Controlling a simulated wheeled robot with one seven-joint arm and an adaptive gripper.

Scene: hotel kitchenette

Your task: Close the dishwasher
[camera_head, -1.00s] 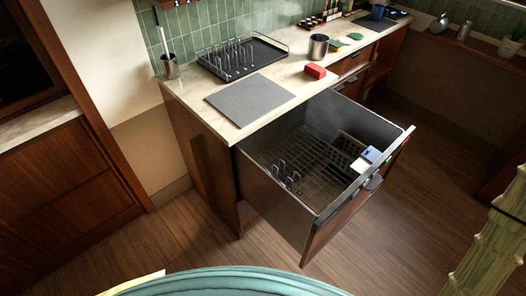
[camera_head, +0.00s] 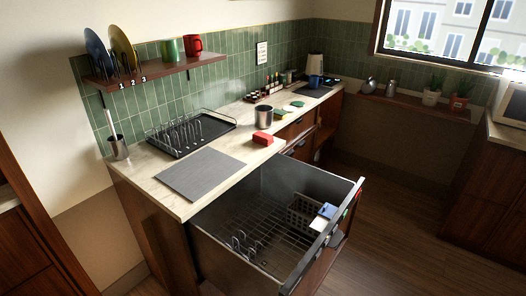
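The dishwasher (camera_head: 215,262) is a drawer type, pulled out from under the counter toward the lower right. Its front panel (camera_head: 322,262) has a dark top edge and wood facing. Inside are a wire rack (camera_head: 262,222) with upright prongs and a grey basket (camera_head: 301,212). A blue and white item (camera_head: 327,211) sits by the front edge. My gripper is not in the head view.
The counter (camera_head: 160,165) above holds a grey mat (camera_head: 200,173), a black dish rack (camera_head: 190,133), a red block (camera_head: 262,139) and a metal pot (camera_head: 264,117). Wood floor (camera_head: 385,215) lies clear right of the drawer. A windowsill shelf (camera_head: 420,103) holds plants.

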